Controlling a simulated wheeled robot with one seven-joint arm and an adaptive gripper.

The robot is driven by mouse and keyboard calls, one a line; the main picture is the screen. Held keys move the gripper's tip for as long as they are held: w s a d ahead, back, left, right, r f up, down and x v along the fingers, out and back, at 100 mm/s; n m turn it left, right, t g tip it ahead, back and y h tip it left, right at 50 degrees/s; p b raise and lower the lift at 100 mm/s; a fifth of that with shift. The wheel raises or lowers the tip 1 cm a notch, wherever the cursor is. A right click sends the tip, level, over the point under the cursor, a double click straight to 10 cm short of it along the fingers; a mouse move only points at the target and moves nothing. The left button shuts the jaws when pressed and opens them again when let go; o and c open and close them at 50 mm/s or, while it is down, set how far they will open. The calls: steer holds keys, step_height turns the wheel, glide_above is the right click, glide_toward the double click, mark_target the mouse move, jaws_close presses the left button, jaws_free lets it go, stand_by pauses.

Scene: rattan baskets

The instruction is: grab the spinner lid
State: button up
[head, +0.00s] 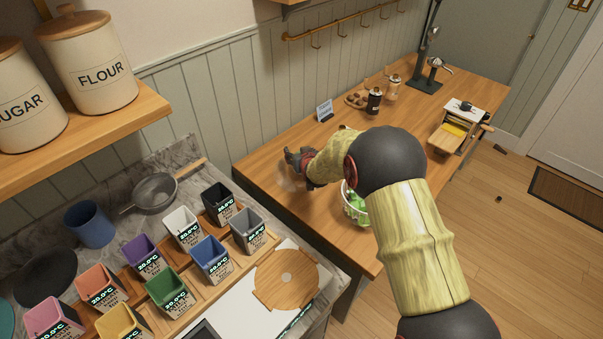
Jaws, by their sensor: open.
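My gripper (296,160) is open over the left part of the wooden counter (262,166), with its fingers toward the left. A faint, clear, rounded thing (287,181) shows just below and beside the fingers; it looks like the spinner lid, but its outline is hard to make out. I cannot tell whether the fingers touch it. A white spinner basket (350,208) with green leaves in it stands to the right of my gripper, partly hidden behind my arm.
A small sign (324,110), jars (374,102) and a wooden-sided appliance (457,127) stand farther along the counter. Several coloured bins (170,290), a sieve (155,193) and a round wooden board (287,293) are at the lower left. The counter's middle is partly hidden by my arm.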

steer(key=shift+c, duration=0.2)
jaws_close()
stand_by(0.6)
steer(key=shift+r, duration=0.15)
stand_by(0.4)
